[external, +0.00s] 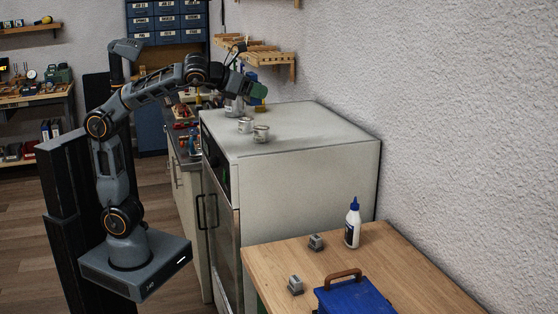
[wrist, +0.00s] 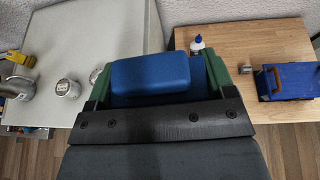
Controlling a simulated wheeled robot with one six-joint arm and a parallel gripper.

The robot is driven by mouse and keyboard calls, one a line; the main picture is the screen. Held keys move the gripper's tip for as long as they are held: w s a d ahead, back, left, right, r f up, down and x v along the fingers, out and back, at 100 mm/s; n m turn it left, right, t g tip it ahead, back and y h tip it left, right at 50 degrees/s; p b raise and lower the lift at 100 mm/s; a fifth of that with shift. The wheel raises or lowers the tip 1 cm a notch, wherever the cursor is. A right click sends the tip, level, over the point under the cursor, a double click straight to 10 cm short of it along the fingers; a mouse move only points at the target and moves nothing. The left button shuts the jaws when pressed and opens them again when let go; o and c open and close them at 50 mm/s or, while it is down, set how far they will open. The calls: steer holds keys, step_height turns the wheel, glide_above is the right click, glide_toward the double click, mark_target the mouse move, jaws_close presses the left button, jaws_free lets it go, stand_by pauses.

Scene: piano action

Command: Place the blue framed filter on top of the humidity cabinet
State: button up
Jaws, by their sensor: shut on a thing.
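My gripper (wrist: 162,82) is shut on the blue framed filter (wrist: 150,72), which sits between its green fingers in the wrist view. The filter shows as a rounded blue block with more blue behind it; its far side is hidden. In the external view my gripper (external: 256,90) is at the far end of the humidity cabinet (external: 310,125), above the level of its top. The pale cabinet top also shows at the left of the wrist view (wrist: 95,30).
Two small metal tins (external: 245,125) (external: 261,133) stand on the cabinet top, with a larger metal vessel partly hidden under my gripper. The near right part is clear. A wooden table (external: 290,258) holds a white bottle (external: 352,225), a blue toolbox (external: 352,297) and small grey blocks (external: 316,242).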

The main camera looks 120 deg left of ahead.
steer(key=a+f+n+g+y+p, duration=0.15)
steer(key=a+n+g+p, duration=0.35)
steer(key=a, duration=2.1)
steer(key=shift+m+t+y, duration=0.35)
steer(key=shift+m+t, duration=0.15)
steer(key=shift+t, duration=0.1)
steer(key=w+a+f+p, duration=0.1)
steer(key=w+a+f, duration=0.2)
steer(key=f, duration=0.1)
steer(key=w+a+f+p, duration=0.2)
steer(key=w+a+f, duration=0.1)
steer(key=f, duration=0.2)
steer(key=w+a+f+p, duration=0.2)
steer(key=w+a+f, duration=0.1)
steer(key=w+f, duration=0.1)
steer(key=shift+w+a+f, duration=0.1)
steer(key=shift+a+f, duration=0.2)
steer(key=shift+f, duration=0.15)
steer(key=f, duration=0.2)
steer(key=shift+w+a+f+b, duration=0.2)
steer(key=shift+f+b, duration=0.15)
steer(key=shift+f, duration=0.55)
